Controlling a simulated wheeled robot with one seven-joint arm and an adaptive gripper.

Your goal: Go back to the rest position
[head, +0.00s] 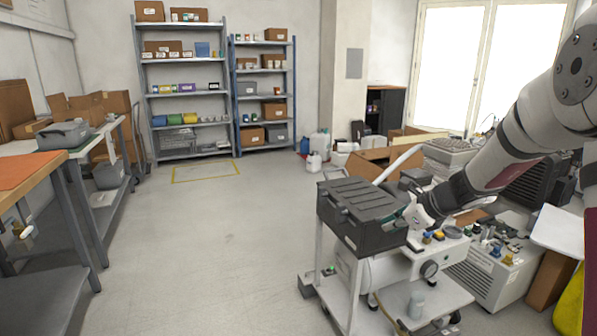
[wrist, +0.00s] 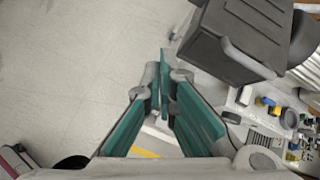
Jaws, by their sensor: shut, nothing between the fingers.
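My gripper (head: 402,216) is at the end of my arm, which reaches in from the right in the head view. In the wrist view my gripper (wrist: 165,78) has its green-padded fingers brought together at the tips, with nothing held. A dark grey lidded case (head: 362,205) sits on top of a white wheeled compressor cart, close to the left of the gripper in the head view. The case also shows at the upper right of the wrist view (wrist: 235,40). I cannot tell whether the gripper touches it.
The compressor cart (head: 385,270) has a gauge and fittings on top. Another compressor unit (head: 490,275) stands to its right. Cardboard boxes (head: 385,163) lie behind. Shelves (head: 185,90) line the back wall, and a workbench (head: 40,168) stands at left. The middle floor is clear.

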